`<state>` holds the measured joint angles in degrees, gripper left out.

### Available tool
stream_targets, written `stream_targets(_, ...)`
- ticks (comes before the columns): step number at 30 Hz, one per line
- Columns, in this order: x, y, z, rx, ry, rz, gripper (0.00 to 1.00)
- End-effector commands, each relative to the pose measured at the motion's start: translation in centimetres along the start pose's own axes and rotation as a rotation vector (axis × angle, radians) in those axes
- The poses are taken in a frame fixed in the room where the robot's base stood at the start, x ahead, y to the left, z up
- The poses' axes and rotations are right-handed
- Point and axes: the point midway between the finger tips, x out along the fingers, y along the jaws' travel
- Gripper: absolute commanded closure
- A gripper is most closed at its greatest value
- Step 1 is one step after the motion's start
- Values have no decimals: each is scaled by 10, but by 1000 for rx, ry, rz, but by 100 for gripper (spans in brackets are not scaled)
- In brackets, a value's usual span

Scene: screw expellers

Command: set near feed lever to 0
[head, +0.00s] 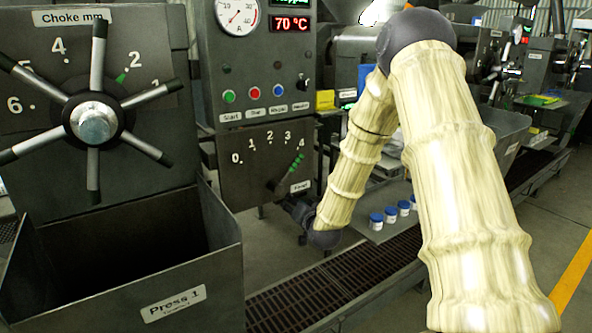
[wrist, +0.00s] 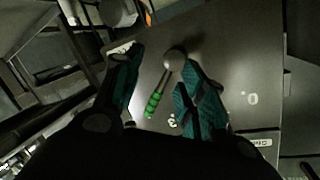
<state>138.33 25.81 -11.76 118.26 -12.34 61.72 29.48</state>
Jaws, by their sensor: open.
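The near feed lever (head: 297,165) is on the dark panel (head: 240,178) marked 0 to 4, below the buttons. Its green ribbed grip points up and right, by the 4. In the wrist view the lever (wrist: 154,100) runs from a round grey pivot to its green grip. My gripper (wrist: 162,62) is open, one teal finger on each side of the lever; I cannot tell whether either touches it. In the head view my gripper (head: 300,208) is a dark shape at the panel's lower right, partly hidden by my arm, fingertips unclear.
A choke handwheel (head: 95,122) with several spokes stands at left above an open bin (head: 190,262) labelled Press 1. Buttons (head: 254,93) and a gauge sit above the lever panel. Blue-capped jars (head: 377,220) stand on a shelf at right. A floor grate (head: 330,285) runs below.

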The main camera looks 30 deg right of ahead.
Motion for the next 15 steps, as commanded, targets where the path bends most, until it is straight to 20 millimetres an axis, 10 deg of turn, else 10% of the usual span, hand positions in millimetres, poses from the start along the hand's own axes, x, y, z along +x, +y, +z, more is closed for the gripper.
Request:
stream_targets(6, 12, -8, -80, 92, 152, -72, 59)
stream_targets(15, 23, -12, -103, 113, 187, -91, 59)
